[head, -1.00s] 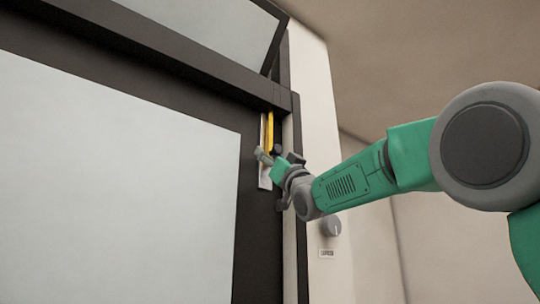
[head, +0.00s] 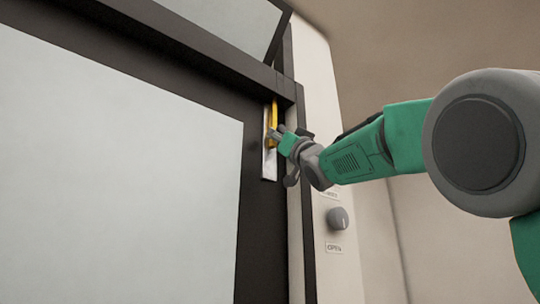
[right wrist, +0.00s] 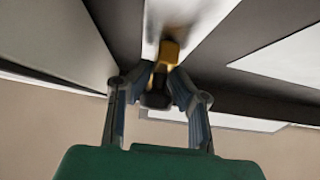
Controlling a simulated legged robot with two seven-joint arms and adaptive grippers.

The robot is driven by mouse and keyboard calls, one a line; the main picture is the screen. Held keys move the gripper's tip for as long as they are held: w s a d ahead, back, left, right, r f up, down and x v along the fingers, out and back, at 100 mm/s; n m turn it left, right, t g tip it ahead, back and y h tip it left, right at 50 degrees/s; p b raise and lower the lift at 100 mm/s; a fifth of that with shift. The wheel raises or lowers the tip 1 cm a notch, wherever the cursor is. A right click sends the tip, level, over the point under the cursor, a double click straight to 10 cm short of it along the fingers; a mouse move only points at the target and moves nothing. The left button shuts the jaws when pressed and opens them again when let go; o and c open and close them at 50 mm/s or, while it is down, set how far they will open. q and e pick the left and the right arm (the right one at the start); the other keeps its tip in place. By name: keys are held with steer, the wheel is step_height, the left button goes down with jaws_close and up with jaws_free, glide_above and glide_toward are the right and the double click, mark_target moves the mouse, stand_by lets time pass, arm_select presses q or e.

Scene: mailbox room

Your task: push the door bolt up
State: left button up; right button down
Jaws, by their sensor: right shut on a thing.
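The door bolt is a yellow bar (head: 274,112) on a pale metal plate (head: 269,165), near the top right of the dark door frame. My right gripper (head: 274,135) is at the bolt in the head view, in front of the plate. In the right wrist view the bolt's yellow part (right wrist: 168,54) and a dark knob (right wrist: 156,98) lie between the fingers of my right gripper (right wrist: 161,80), which is shut on the bolt. The fingers hide part of the bolt in the head view. My left gripper is not in view.
The door has a large pale panel (head: 110,170). A dark crossbar (head: 200,55) runs above the bolt, with a tilted pane (head: 225,22) over it. A grey rotary knob (head: 337,219) is on the pale wall post to the right, below my right arm.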

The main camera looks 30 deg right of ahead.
mark_target(276, 118)
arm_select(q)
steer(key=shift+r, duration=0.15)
arm_select(e)
steer(key=shift+s+r+y, duration=0.3)
steer(key=shift+s+r, duration=0.3)
steer(key=shift+r, duration=0.25)
steer(key=c, duration=1.3)
jaws_free()
steer(key=shift+s, duration=0.1)
steer(key=shift+s+d+r, duration=0.1)
steer(key=shift+s+d, duration=0.1)
steer(key=shift+s, duration=0.55)
steer(key=shift+w+f, duration=0.3)
steer(key=shift+w, duration=0.1)
steer(key=shift+w+f, duration=0.3)
steer(key=shift+w, duration=0.05)
steer(key=shift+f, duration=0.25)
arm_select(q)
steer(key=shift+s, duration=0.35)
arm_select(e)
steer(key=s+f, duration=0.3)
steer(key=s, duration=0.3)
steer(key=shift+s+d+f, duration=0.25)
steer(key=shift+s+f, duration=0.15)
